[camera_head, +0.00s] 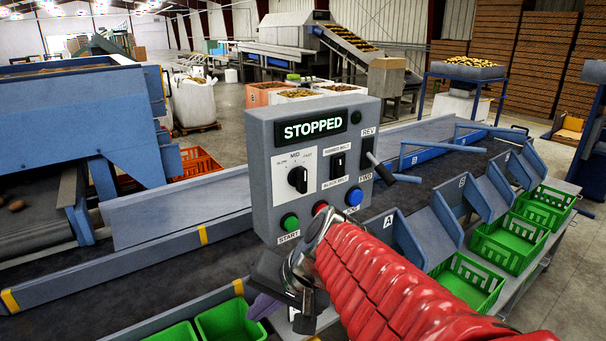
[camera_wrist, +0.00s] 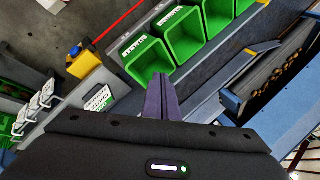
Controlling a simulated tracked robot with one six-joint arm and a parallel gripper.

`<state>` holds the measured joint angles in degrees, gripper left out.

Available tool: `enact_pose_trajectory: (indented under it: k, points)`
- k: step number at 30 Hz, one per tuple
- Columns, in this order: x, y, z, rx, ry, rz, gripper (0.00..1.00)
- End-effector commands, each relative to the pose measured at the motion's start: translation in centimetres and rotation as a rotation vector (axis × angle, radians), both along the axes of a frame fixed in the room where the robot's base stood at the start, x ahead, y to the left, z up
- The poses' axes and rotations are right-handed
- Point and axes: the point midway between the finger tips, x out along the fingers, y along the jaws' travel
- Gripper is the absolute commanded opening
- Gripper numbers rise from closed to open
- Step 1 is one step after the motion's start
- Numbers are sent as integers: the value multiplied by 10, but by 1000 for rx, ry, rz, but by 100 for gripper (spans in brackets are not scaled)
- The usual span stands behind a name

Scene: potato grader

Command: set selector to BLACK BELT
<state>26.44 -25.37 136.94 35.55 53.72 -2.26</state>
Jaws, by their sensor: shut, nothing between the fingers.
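The grey control panel (camera_head: 262,150) stands in the middle of the head view. Its selector (camera_head: 338,164) is a small black switch between an upper label, which seems to read RIBBED BELT, and a lower BLACK BELT label (camera_head: 337,182). I cannot tell which way the selector is set. My gripper (camera_head: 262,306) is below and left of the panel, apart from the selector. Its purple fingers (camera_wrist: 161,98) are shut and empty in the wrist view, pointing towards the green crates. The selector is not recognisable in the wrist view.
The panel also has a STOPPED display (camera_head: 310,127), a speed knob (camera_head: 298,179), a REV/FWD lever (camera_head: 382,170), a green START button (camera_head: 290,222) and a blue button (camera_head: 354,196). My red arm passes close under the panel. Green crates (camera_head: 465,265) line the conveyor.

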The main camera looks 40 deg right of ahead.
Motion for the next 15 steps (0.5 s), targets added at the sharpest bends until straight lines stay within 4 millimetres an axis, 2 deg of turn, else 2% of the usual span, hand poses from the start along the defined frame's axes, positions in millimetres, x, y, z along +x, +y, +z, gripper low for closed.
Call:
enact_pose_trajectory:
  k: [11,15]
  points:
    - [24,-36,5,164,-29,-188,0]
    - [21,-65,-1,114,-22,-213,0]
